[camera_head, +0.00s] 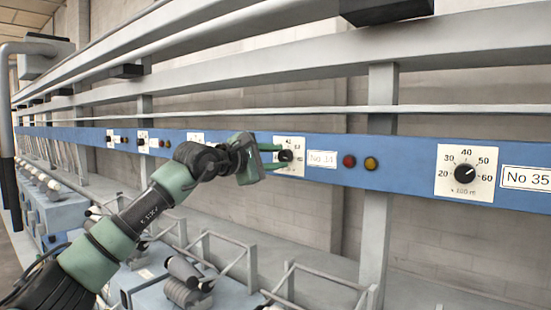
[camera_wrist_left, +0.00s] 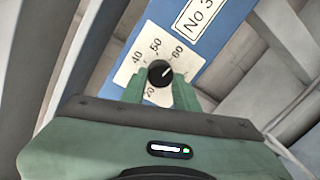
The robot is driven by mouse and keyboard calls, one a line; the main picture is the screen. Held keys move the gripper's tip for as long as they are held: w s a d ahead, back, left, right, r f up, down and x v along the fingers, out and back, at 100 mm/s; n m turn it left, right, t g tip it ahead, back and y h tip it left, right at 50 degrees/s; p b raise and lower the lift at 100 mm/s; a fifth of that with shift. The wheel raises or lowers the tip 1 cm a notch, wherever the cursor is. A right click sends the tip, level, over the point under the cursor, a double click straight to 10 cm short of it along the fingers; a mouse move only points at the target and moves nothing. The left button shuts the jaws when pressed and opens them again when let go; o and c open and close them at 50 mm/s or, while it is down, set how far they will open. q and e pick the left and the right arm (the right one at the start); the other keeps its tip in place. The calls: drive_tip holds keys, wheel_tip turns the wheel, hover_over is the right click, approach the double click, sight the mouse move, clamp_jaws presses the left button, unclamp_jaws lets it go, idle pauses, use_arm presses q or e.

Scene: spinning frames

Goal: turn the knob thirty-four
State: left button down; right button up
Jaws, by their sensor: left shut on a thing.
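The knob thirty-four (camera_head: 286,156) is a small black dial on a white scale plate, beside the label "No 34" (camera_head: 322,159) on the blue rail. In the left wrist view the knob (camera_wrist_left: 160,73) shows between the green fingers, its white mark pointing to the upper right, toward about 60. My left gripper (camera_head: 275,156) reaches up from the lower left and is shut on this knob. The fingers (camera_wrist_left: 160,88) cover part of the scale plate. My right gripper is in neither view.
A red lamp (camera_head: 349,161) and a yellow lamp (camera_head: 371,164) sit right of the label. Knob thirty-five (camera_head: 465,173) is farther right on the blue rail (camera_head: 410,165). Grey metal frames and spindles (camera_head: 185,280) stand below; a grey post (camera_head: 377,220) is at the right.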

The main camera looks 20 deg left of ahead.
use_arm(q)
drive_tip(key=c, duration=1.2)
unclamp_jaws()
drive_tip(key=shift+o, duration=0.7)
drive_tip(key=shift+s+a, duration=0.1)
drive_tip(key=shift+s, duration=0.1)
drive_tip(key=b+v, duration=0.4)
drive_tip(key=v, duration=0.3)
drive_tip(key=shift+s, duration=0.15)
